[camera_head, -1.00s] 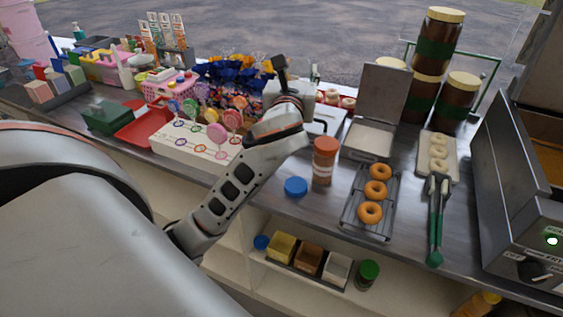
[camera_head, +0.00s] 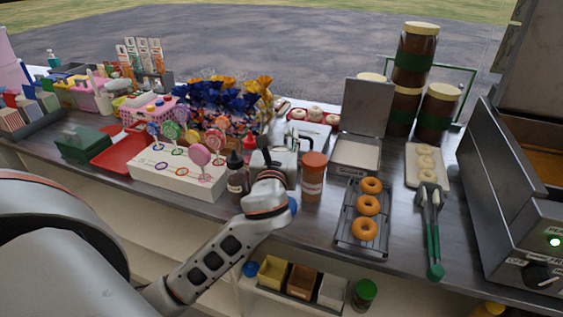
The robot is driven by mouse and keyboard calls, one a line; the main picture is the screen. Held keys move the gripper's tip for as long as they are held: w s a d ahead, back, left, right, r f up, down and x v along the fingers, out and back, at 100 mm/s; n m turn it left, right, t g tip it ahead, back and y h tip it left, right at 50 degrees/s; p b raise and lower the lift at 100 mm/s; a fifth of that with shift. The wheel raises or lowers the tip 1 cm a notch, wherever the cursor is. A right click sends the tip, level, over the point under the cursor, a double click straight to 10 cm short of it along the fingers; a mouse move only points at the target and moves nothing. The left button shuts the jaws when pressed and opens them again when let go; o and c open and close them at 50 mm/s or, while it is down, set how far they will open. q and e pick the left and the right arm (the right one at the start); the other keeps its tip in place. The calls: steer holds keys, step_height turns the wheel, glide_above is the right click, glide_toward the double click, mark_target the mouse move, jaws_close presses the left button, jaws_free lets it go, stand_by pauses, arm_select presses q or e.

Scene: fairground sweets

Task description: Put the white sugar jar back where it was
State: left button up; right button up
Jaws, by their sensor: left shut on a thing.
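My left gripper (camera_head: 272,160) reaches over the counter behind my wrist, near the orange-lidded brown jar. It is shut on a pale thing that looks like the white sugar jar (camera_head: 287,157). My wrist and fingers hide most of it, so its lid and base cannot be made out. I cannot tell whether it touches the counter. My right gripper is not in view.
The orange-lidded jar (camera_head: 313,178) stands close right of my gripper, and a dark bottle (camera_head: 236,178) close left. A lollipop stand (camera_head: 180,182) is further left. A doughnut rack (camera_head: 361,228) lies to the right. Small bins (camera_head: 301,281) and a green-lidded jar (camera_head: 364,293) are on the shelf below.

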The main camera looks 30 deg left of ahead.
arm_select(q)
steer(key=shift+f, duration=0.6)
step_height(320, 180, down, 5)
steer(key=shift+f+b, duration=0.1)
steer(key=shift+b, duration=0.85)
steer(key=shift+f, duration=0.1)
steer(key=o, duration=1.1)
steer(key=shift+f, duration=0.1)
steer(key=v, duration=1.2)
steer(key=shift+p, duration=0.3)
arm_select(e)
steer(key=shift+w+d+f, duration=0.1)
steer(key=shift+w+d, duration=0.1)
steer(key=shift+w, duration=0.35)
